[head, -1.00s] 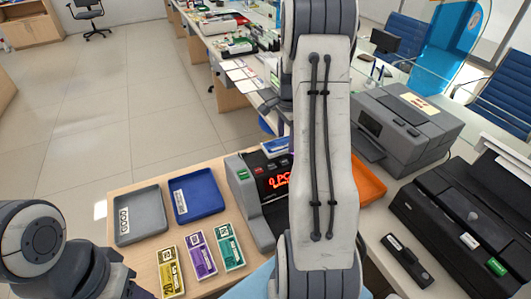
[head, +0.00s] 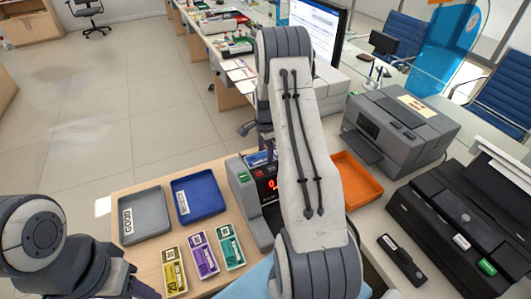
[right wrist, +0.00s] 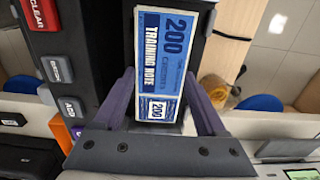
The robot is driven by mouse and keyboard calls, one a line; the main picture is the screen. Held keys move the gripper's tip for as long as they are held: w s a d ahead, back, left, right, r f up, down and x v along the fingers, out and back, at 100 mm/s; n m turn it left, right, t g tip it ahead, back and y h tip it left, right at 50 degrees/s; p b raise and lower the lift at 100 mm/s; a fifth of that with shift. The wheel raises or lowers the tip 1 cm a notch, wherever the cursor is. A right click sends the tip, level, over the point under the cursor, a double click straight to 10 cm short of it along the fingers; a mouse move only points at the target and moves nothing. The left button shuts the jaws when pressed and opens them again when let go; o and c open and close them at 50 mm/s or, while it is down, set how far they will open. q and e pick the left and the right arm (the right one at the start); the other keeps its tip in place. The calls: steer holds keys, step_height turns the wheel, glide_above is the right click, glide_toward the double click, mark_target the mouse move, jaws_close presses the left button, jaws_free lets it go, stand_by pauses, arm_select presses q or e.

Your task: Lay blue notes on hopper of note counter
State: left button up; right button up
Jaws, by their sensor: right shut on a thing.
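The blue notes (right wrist: 163,60) are a banded bundle marked 200 and TRAINING NOTE, seen in the right wrist view. My right gripper (right wrist: 156,85) is shut on them, with a finger along each side. They are over the dark top of the note counter (head: 242,205); I cannot tell whether they touch the hopper. In the head view my right arm hides the gripper and much of the counter, and a small blue patch of the notes (head: 258,158) shows by the arm. My left arm is at the lower left; its gripper is mostly cut off at the bottom edge.
A grey tray (head: 127,231) and a blue tray (head: 215,208) lie left of the counter. Yellow (head: 173,272), purple (head: 203,254) and green (head: 229,246) note bundles lie in front. An orange tray (head: 370,184) and a grey printer (head: 391,146) stand to the right.

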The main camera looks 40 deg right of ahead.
steer(key=shift+f, duration=0.1)
steer(key=o, duration=1.3)
step_height(320, 180, up, 12)
steer(key=b, duration=0.3)
steer(key=a+r+n, duration=0.2)
steer(key=a+n, duration=0.2)
steer(key=a, duration=0.4)
steer(key=a+r+n, duration=0.3)
steer(key=a, duration=0.5)
steer(key=s+a+r+n, duration=0.2)
steer(key=s+a+n, duration=0.6)
steer(key=a, duration=0.6)
steer(key=s+a+n, duration=0.4)
steer(key=s+n, duration=0.2)
steer(key=s, duration=0.4)
steer(key=s+a+n+y, duration=0.1)
steer(key=s+a+n, duration=0.3)
steer(key=s+n, duration=0.3)
steer(key=s+f, duration=0.1)
steer(key=s, duration=0.2)
